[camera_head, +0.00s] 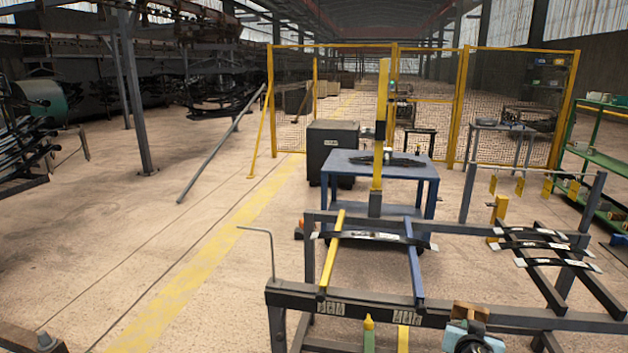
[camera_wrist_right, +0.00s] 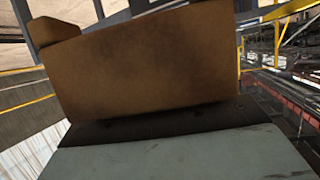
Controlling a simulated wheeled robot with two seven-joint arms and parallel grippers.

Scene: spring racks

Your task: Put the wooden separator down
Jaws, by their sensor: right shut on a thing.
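The wooden separator is a brown block. In the head view the wooden separator (camera_head: 470,311) shows at the bottom right, in front of the dark rack frame. My right gripper (camera_head: 470,326) is just below it and shut on it. In the right wrist view the separator (camera_wrist_right: 150,68) fills the upper middle, close to the camera, with a grey and black gripper part (camera_wrist_right: 180,150) below it. The fingertips are mostly hidden. I cannot tell whether the separator touches the rack. My left gripper is not in view.
The spring rack (camera_head: 375,306) has a yellow bar (camera_head: 333,250) and a blue bar (camera_head: 413,262) with a leaf spring (camera_head: 375,236) across them. Several springs (camera_head: 540,246) lie on the right rack. A blue table (camera_head: 350,163) stands behind.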

